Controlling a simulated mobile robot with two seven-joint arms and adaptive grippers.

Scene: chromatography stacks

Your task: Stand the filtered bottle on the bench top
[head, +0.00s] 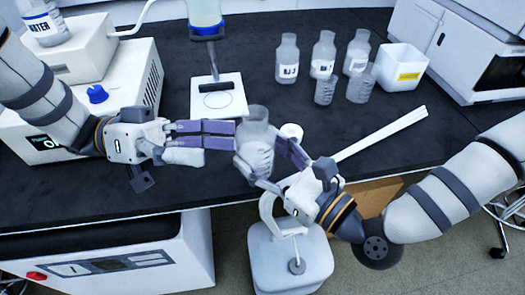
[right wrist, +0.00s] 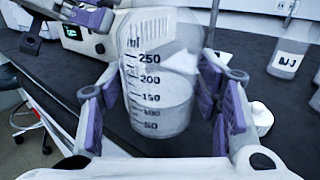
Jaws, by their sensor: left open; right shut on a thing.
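A clear graduated bottle (head: 256,135), partly filled with pale liquid, is between the fingers of my right gripper (head: 268,158). It looks roughly upright near the bench's front edge; I cannot tell whether its base touches the bench top (head: 170,180). In the right wrist view the bottle (right wrist: 160,75) shows ml marks, with purple pads on both sides. My left gripper (head: 234,135) is open, its fingertips at the bottle's left side; I cannot tell whether they touch it.
A white plate (head: 235,105) stands behind the grippers under a hanging vessel (head: 205,12). Labelled bottles (head: 323,55), clear beakers (head: 362,84) and a white box (head: 400,62) stand back right. A white bar (head: 385,135) and a small white round piece (head: 291,131) lie to the right.

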